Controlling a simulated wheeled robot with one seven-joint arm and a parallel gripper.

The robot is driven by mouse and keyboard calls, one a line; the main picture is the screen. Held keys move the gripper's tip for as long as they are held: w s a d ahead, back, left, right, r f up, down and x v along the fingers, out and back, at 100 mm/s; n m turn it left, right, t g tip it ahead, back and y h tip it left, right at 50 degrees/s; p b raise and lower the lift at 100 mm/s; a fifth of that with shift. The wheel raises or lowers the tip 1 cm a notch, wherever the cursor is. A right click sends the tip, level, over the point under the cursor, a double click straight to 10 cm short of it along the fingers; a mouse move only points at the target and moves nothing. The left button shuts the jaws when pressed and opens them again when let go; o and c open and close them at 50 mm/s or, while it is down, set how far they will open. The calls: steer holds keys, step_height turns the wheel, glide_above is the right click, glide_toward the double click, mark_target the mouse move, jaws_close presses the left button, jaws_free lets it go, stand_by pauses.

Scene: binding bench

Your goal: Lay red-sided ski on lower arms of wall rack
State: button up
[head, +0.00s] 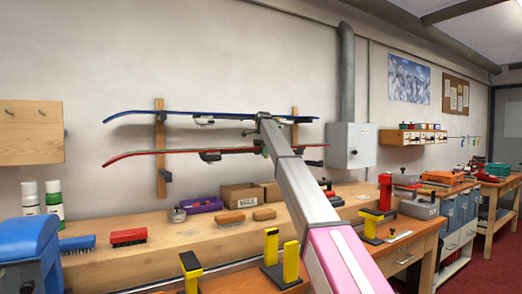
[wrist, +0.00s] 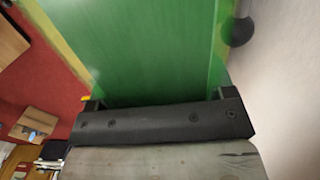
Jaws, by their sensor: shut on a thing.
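The red-sided ski (head: 140,154) is roughly level in front of the wall rack (head: 160,135) in the head view, below the upper ski and above the left lower rack arm (head: 166,176). The right lower arm is hidden or unclear behind my arm. My gripper (head: 262,146) is at the ski's middle, partly hidden by my arm. In the wrist view, my gripper (wrist: 160,120) is shut on the ski, whose broad green face (wrist: 150,50) fills the upper middle. A visible gap separates the ski from the left lower arm.
A blue ski (head: 135,114) lies on the upper rack arms. A grey wall box (head: 352,145) and pipe (head: 346,75) stand right of the rack.

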step_height(320, 180, down, 8)
stand_by(1.0)
steer(key=shift+f, duration=0.3)
stand_by(0.6)
steer(key=o, duration=1.3)
steer(key=shift+f, duration=0.1)
